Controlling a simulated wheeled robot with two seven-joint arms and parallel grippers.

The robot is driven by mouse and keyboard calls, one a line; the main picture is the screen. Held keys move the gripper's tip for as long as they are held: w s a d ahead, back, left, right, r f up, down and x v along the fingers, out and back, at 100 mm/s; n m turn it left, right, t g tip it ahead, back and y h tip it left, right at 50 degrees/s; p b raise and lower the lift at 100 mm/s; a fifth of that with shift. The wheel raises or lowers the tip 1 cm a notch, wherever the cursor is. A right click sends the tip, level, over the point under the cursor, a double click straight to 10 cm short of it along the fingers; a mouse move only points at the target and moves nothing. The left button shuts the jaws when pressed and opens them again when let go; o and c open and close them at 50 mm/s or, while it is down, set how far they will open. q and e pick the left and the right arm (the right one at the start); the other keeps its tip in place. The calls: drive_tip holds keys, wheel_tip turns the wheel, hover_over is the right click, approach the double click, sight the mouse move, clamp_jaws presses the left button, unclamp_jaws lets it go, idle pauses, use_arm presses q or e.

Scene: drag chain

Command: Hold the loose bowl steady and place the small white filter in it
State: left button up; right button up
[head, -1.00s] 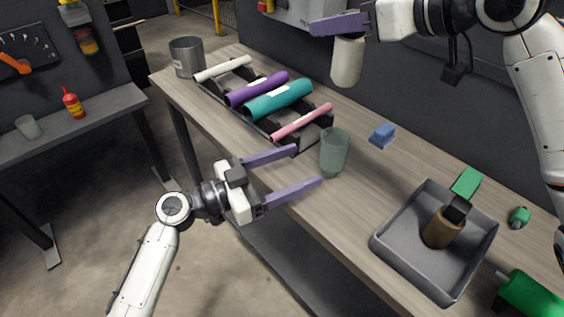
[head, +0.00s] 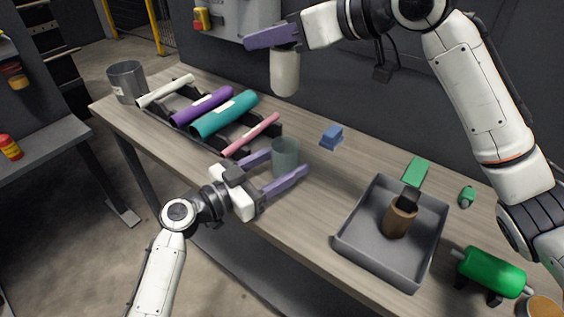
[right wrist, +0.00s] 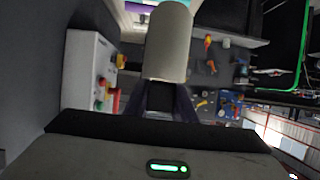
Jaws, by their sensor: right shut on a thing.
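The filter is in the air above the bench, higher and farther back than the bowl. It also shows in the right wrist view (right wrist: 168,42).
A rack (head: 275,132) with several rolls lies left of the bowl, a metal cup (head: 127,83) beyond it. A blue block (head: 332,136) is behind right. A grey tray (head: 352,240) holds a brown-and-green tool; a green cylinder (head: 490,271) lies farther right.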

use_arm(q)
drive_tip(key=c, duration=0.8)
drive_tip(key=shift+o, duration=0.2)
use_arm(e)
wheel_tip(320, 180, down, 13)
idle(0.8)
drive_tip(key=o, duration=1.1)
drive_tip(key=shift+o, duration=0.2)
drive_tip(key=v, duration=1.2)
use_arm(q)
drive_tip(key=o, duration=1.2)
drive_tip(key=shift+c, duration=0.2)
